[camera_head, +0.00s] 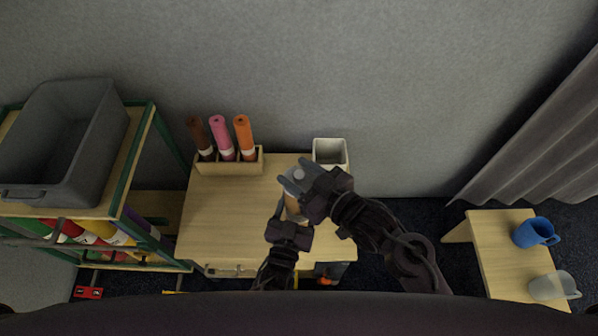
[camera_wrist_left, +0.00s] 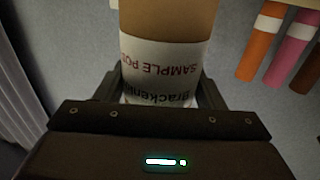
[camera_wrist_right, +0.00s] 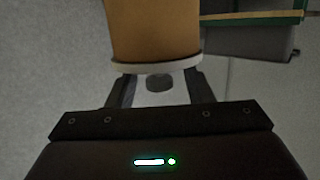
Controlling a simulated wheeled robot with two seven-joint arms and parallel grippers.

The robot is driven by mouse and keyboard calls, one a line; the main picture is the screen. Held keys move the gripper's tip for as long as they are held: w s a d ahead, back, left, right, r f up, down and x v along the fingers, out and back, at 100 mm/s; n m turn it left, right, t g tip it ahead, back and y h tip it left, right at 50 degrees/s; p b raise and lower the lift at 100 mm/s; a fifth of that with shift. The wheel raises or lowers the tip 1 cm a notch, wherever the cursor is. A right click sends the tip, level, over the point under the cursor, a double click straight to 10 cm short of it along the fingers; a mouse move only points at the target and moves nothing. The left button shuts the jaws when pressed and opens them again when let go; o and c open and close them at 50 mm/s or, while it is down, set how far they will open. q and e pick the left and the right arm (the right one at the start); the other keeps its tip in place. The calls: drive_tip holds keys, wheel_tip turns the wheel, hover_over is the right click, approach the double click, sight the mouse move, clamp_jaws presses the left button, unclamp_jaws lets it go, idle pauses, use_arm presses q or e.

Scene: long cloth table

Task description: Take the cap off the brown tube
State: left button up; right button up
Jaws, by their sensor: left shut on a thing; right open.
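The brown tube (camera_head: 292,206) is a tan-brown cylinder held above the table. Its white label with "SAMPLE PO…" shows in the left wrist view (camera_wrist_left: 165,62). My left gripper (camera_head: 290,216) is shut around the tube at its label. The pale cap (camera_wrist_right: 156,68) is on the tube's end, with a small dark knob (camera_wrist_right: 159,83) in the middle. My right gripper (camera_wrist_right: 156,88) is open, with its fingers on either side of the knob and gaps visible between. In the head view the right gripper partly hides the cap end.
A wooden rack (camera_head: 229,168) with dark brown, pink and orange tubes stands at the back of the wooden table (camera_head: 210,215). A white square container (camera_head: 331,153) is at the back right. A shelf with a grey bin (camera_head: 66,130) stands left. A side table with cups is right.

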sight(299, 174)
drive_tip(key=shift+c, duration=0.4)
clamp_jaws()
drive_tip(key=shift+r, duration=0.25)
drive_tip(key=shift+r, duration=0.85)
drive_tip(key=shift+r, duration=2)
use_arm(q)
drive_tip(key=o, duration=1.5)
drive_tip(key=shift+c, duration=0.2)
